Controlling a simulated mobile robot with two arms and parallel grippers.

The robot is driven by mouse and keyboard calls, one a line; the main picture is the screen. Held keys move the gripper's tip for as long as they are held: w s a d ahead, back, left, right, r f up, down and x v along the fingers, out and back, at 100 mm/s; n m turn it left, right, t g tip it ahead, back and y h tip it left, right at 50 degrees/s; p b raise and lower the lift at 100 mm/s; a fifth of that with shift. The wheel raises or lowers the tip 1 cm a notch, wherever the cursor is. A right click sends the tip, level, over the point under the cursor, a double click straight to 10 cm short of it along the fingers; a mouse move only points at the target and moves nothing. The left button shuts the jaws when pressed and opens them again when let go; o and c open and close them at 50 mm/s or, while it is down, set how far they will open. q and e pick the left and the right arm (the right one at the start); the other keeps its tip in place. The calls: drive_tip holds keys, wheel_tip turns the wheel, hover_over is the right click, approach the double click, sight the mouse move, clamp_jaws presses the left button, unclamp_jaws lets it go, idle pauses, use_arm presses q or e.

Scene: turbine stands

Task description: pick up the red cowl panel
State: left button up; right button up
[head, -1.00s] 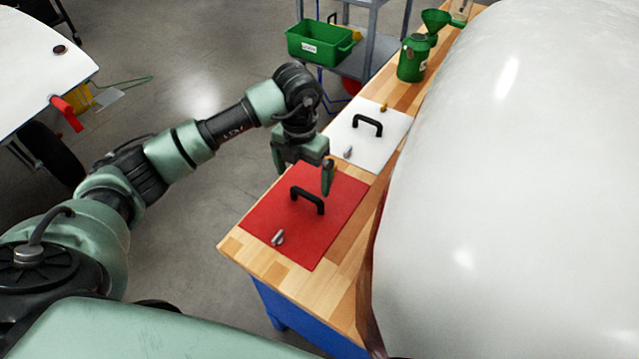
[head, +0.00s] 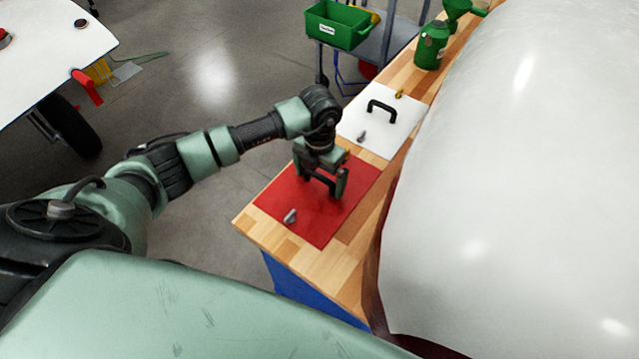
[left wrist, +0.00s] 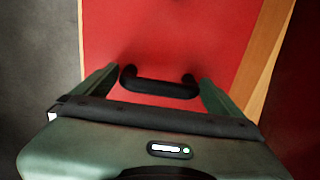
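The red cowl panel (head: 300,215) lies flat on the wooden bench, with a metal latch (head: 290,216) near its front corner. Its black handle (left wrist: 158,86) shows in the left wrist view between the fingers of my left gripper (left wrist: 158,92). In the head view my left gripper (head: 322,190) is down over the panel at the handle and hides most of it. Its fingers are apart, one beyond each end of the handle, with small gaps showing. My right gripper is not in view.
A white panel (head: 350,128) with a black handle lies behind the red one on the bench (head: 270,238). A green canister (head: 431,48) stands farther back. A large white rounded body (head: 520,190) crowds the bench's right side. A green bin (head: 336,25) sits on a grey cart.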

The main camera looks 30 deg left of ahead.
sight(319, 175)
use_arm(q)
drive_tip(key=shift+r, duration=0.1)
drive_tip(key=c, duration=1.7)
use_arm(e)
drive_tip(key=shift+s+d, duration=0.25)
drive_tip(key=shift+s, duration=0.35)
use_arm(q)
drive_tip(key=shift+w+r, duration=0.1)
